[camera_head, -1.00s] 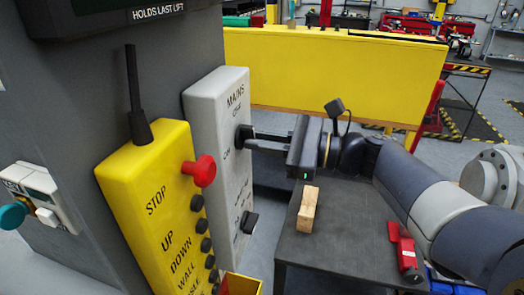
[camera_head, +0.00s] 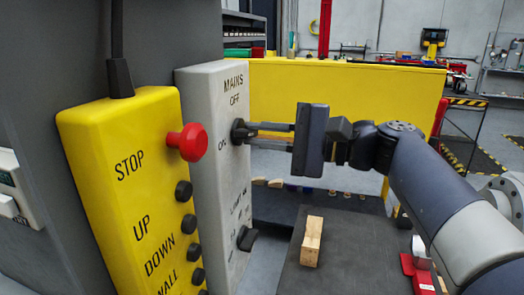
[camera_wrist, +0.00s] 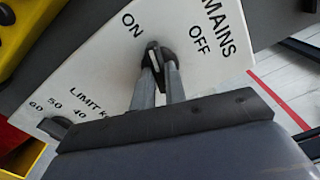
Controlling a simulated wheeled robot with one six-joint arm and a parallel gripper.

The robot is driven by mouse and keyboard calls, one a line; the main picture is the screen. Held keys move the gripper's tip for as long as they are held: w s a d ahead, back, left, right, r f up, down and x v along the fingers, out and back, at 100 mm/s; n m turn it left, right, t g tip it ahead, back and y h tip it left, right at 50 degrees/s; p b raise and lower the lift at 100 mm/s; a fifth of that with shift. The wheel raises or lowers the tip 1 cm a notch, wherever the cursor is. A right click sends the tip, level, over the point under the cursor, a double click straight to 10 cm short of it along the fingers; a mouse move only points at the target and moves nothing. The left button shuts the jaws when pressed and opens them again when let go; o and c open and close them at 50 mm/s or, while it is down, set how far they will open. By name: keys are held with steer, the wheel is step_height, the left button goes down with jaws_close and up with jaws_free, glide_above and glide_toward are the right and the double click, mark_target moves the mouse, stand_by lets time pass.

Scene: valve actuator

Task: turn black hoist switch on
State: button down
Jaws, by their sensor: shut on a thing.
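The black switch (camera_head: 238,131) sits on the front of a pale grey control box (camera_head: 211,190), beside the words MAINS, OFF and ON. My gripper (camera_head: 249,132) reaches it from the right, with its two thin fingers shut on the switch. In the wrist view the fingers (camera_wrist: 159,82) close around the black switch (camera_wrist: 161,52), which lies between and below the ON and OFF marks. The fingers partly hide the switch, so I cannot tell exactly which mark it points to.
A yellow pendant (camera_head: 130,190) with a red stop knob (camera_head: 188,142) and several black buttons stands close on the left. A second black knob (camera_head: 247,238) is lower on the grey box. A wooden block (camera_head: 312,241) lies on the dark table (camera_head: 345,265). A yellow panel (camera_head: 340,105) stands behind.

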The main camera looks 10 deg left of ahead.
steer(key=shift+f+n+b, duration=0.1)
steer(key=shift+n+b, duration=0.8)
steer(key=shift+n, duration=0.2)
steer(key=c, duration=1.4)
jaws_free()
steer(key=shift+c, duration=0.2)
steer(key=d, duration=1)
steer(key=shift+s+d, duration=0.4)
steer(key=shift+a, duration=0.15)
steer(key=a, duration=1)
steer(key=shift+w+a, duration=0.3)
steer(key=shift+w, duration=0.1)
